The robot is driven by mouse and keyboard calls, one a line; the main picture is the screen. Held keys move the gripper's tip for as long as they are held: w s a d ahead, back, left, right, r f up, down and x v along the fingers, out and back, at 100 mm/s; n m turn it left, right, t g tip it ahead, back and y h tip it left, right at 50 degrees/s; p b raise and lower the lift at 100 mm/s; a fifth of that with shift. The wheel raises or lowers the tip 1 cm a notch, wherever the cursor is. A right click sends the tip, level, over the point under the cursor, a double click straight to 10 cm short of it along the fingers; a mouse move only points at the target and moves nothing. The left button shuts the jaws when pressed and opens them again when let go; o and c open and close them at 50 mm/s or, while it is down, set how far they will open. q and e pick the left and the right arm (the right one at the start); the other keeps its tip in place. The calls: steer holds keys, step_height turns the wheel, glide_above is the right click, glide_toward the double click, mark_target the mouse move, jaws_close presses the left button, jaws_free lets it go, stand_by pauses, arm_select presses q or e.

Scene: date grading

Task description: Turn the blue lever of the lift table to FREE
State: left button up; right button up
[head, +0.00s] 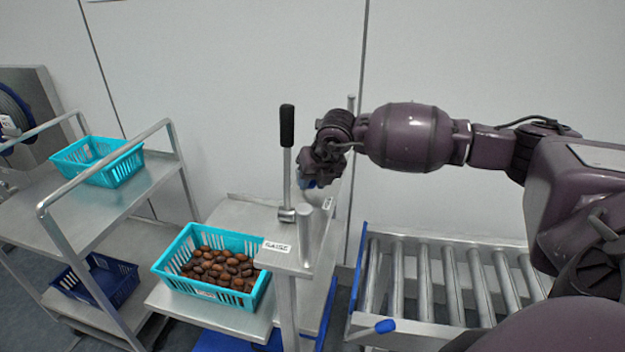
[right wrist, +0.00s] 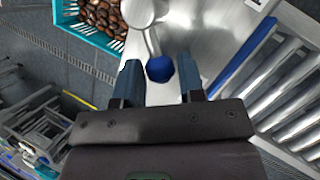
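The lift table (head: 240,215) is a steel stand with a RAISE label (head: 277,247) on its front top corner; a smaller label farther back is too small to read. My right gripper (head: 311,182) is over the back right of its top. In the right wrist view, the blue lever's round knob (right wrist: 160,68) sits between the two spread fingertips of my right gripper (right wrist: 160,76), with gaps showing on both sides. The gripper largely hides the lever in the head view. My left gripper is not in view.
An upright black-handled lever (head: 287,126) and a steel post (head: 306,236) stand close left of my right gripper. A turquoise crate of dates (head: 172,262) sits on the lower platform. A roller conveyor (head: 440,240) is at right, a steel cart (head: 150,180) at left.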

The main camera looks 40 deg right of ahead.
steer(key=c, duration=0.5)
steer(key=shift+d, duration=0.1)
